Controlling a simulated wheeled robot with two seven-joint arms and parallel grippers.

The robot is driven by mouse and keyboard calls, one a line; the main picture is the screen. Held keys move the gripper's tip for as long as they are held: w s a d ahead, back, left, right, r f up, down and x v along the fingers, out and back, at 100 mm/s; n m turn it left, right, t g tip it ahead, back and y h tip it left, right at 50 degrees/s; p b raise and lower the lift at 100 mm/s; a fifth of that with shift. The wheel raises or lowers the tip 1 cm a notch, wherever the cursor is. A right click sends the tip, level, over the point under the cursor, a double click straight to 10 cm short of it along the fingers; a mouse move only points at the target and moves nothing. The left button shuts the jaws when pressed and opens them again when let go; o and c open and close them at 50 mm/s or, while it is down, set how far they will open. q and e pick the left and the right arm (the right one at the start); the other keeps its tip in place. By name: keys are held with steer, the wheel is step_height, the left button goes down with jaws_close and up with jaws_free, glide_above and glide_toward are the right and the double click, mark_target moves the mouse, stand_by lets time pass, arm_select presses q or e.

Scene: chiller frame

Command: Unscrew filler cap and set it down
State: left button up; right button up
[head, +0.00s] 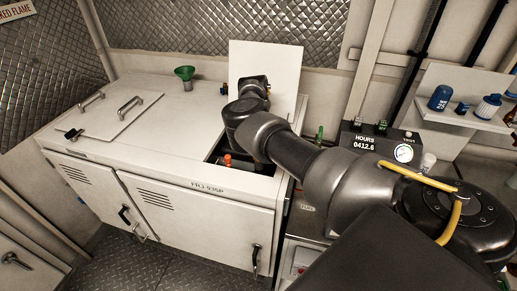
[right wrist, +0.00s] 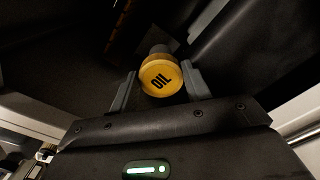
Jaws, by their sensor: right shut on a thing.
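The filler cap (right wrist: 160,76) is a round yellow cap marked OIL, seen in the right wrist view. It sits between the two fingers of my right gripper (right wrist: 159,73), which is shut on it. A dark neck or stem shows behind the cap; I cannot tell whether the cap is still seated on it. In the head view my right arm reaches down into the open hatch (head: 211,157) of the white cabinet (head: 160,122), and the gripper and cap are hidden there. My left gripper is in neither view.
The hatch lid (head: 287,62) stands upright behind the opening. An orange-topped part (head: 227,160) shows inside the hatch. A green funnel (head: 184,72) stands on the cabinet top, which has clear room. An hours gauge box (head: 372,143) and a shelf (head: 462,115) with bottles are at right.

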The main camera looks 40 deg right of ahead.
steer(key=shift+s+r+n+p, duration=0.1)
steer(key=shift+n+p, duration=0.4)
steer(key=shift+n, duration=0.1)
steer(key=o, duration=0.7)
steer(key=shift+n, duration=0.3)
steer(key=o, duration=0.5)
steer(key=shift+d, duration=0.1)
step_height(320, 180, up, 10)
steer(key=shift+r+b, duration=0.25)
steer(key=shift+b, duration=0.2)
